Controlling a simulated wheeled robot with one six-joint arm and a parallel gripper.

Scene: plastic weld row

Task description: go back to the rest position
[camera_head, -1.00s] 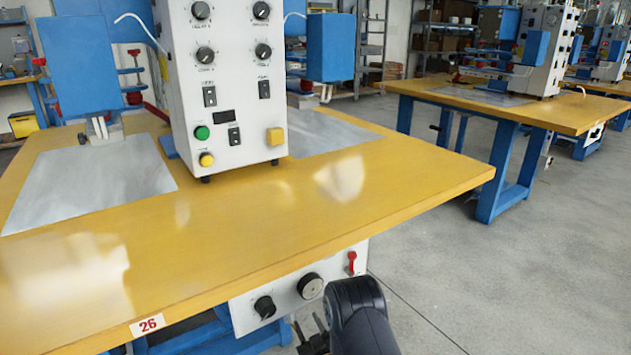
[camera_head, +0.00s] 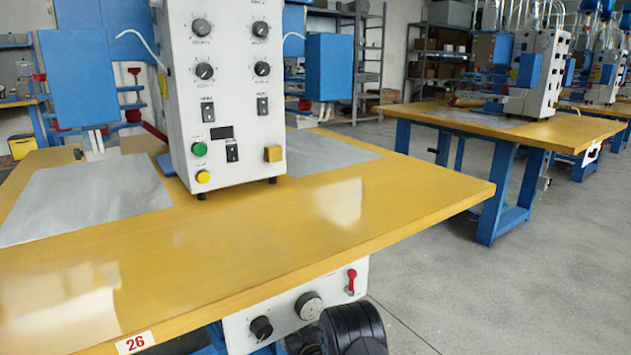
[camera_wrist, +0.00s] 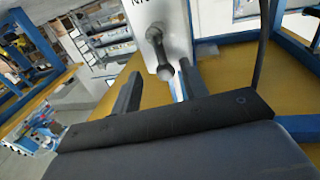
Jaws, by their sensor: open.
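My gripper (camera_wrist: 160,69) shows in the wrist view with two dark fingers spread apart and nothing held between them. Beyond the fingers is a white panel (camera_wrist: 178,20) with a dark grey knob or handle (camera_wrist: 155,36); whether a finger touches it I cannot tell. In the head view my dark arm shows at the bottom edge, right below the white control box (camera_head: 268,327) under the table. My fingers are mostly hidden or out of frame there.
A yellow table (camera_head: 330,225) labelled 26 carries a white control machine (camera_head: 232,130) and grey metal plates (camera_head: 85,200). A red switch (camera_head: 351,281) and round knobs (camera_head: 309,305) sit on the box below its edge. Another table (camera_head: 490,125) stands behind. Grey floor (camera_head: 540,290) is clear at right.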

